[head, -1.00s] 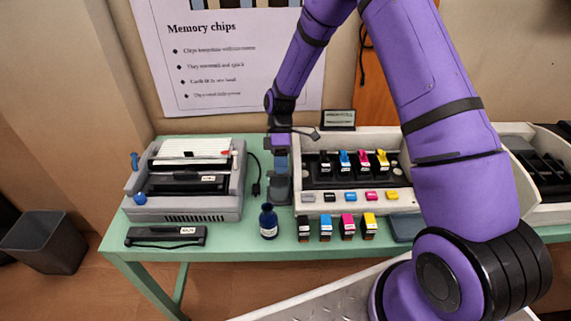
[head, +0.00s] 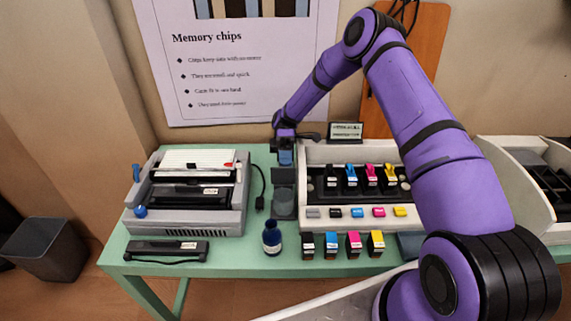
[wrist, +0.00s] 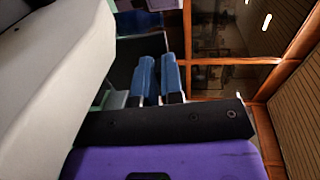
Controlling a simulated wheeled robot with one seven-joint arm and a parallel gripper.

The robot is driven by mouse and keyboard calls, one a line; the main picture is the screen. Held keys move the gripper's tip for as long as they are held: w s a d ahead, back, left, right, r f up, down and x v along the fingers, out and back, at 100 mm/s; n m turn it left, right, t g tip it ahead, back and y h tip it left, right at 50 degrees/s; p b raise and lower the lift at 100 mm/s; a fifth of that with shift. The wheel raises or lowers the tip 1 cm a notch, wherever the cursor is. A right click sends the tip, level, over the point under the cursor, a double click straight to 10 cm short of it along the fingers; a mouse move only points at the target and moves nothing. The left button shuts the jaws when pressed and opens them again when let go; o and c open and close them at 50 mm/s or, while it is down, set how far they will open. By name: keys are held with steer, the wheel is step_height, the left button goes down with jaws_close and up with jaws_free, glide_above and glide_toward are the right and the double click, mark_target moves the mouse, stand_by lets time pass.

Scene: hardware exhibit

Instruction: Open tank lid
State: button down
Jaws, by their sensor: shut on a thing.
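The small dark grey tank (head: 284,205) stands on the green table, against the left side of the cream printer (head: 318,213). Its grey lid (head: 284,177) stands behind the tank body, swung up and back. My gripper (head: 285,158) is at the lid's far upper edge, with its blue fingers pointing down and closed on it. The wrist view shows the two blue fingers (wrist: 157,80) close together. What lies between them is hard to make out there.
A dark blue ink bottle (head: 271,238) stands in front of the tank. Several ink cartridges (head: 331,246) line the printer's front. A grey printer (head: 188,212) with a cable is at left. A small sign (head: 345,131) stands behind the cream printer.

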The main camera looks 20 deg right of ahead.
steer(key=shift+w+d+f+g, duration=0.15)
steer(key=shift+w+g, duration=0.15)
steer(key=shift+g, duration=0.2)
steer(key=c, duration=1.2)
jaws_free()
steer(key=shift+c, duration=0.2)
